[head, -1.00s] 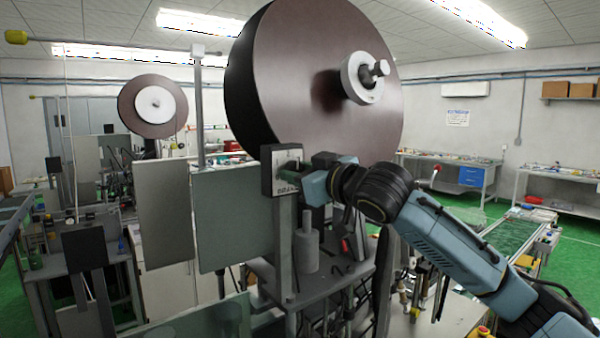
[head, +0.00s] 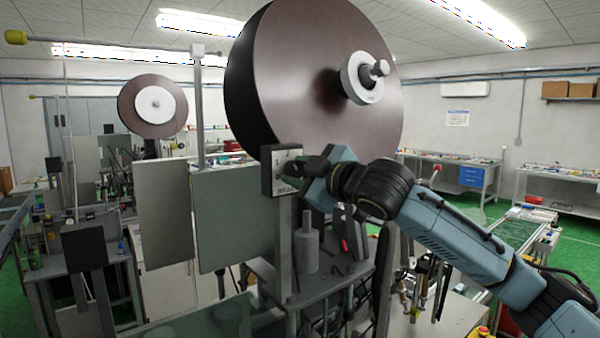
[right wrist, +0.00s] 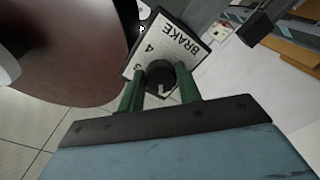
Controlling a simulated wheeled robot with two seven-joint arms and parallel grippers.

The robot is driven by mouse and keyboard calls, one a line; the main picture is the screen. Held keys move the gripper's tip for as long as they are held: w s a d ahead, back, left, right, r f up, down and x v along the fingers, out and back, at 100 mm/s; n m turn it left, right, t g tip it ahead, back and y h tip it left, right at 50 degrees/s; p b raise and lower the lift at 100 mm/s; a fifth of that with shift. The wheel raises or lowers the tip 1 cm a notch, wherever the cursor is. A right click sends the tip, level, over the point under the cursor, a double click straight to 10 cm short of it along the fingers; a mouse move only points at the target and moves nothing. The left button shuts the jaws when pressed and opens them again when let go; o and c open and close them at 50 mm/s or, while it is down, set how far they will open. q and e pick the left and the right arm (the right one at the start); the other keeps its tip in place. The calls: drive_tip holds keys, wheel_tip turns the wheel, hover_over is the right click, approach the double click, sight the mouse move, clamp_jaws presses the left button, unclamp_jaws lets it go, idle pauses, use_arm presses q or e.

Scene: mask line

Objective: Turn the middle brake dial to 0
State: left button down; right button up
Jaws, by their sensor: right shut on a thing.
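The brake dial box (head: 268,183), with a pale, marked face, stands on a grey post below the large brown reel. My right gripper (head: 302,172) reaches it from the right and hides part of the face. In the right wrist view, the dial plate (right wrist: 181,44) reads BRAKE, with a 4 and a partly covered 3 visible. The black round knob (right wrist: 160,74) sits between the green fingers of my right gripper (right wrist: 160,88), which is shut on it. The knob's pointer setting cannot be read clearly. My left gripper is not in view.
The large brown reel (head: 310,80) rises just above and behind the dial. A grey panel (head: 237,225) stands left of the post. A grey cylinder (head: 307,245) stands on the machine's shelf below. A second reel (head: 152,106) is farther back left.

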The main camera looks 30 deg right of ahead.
drive_tip(key=n, duration=0.4)
drive_tip(key=shift+n, duration=0.3)
drive_tip(key=n, duration=0.4)
drive_tip(key=shift+r, duration=0.1)
drive_tip(key=n, duration=0.4)
drive_tip(key=shift+n+h, duration=0.3)
drive_tip(key=shift+n, duration=1.8)
drive_tip(key=o, duration=1)
drive_tip(key=s+b, duration=0.3)
drive_tip(key=s, duration=1)
drive_tip(key=shift+s+d+r+b, duration=0.2)
drive_tip(key=shift+s+d+b, duration=0.05)
drive_tip(key=shift+d+b, duration=0.15)
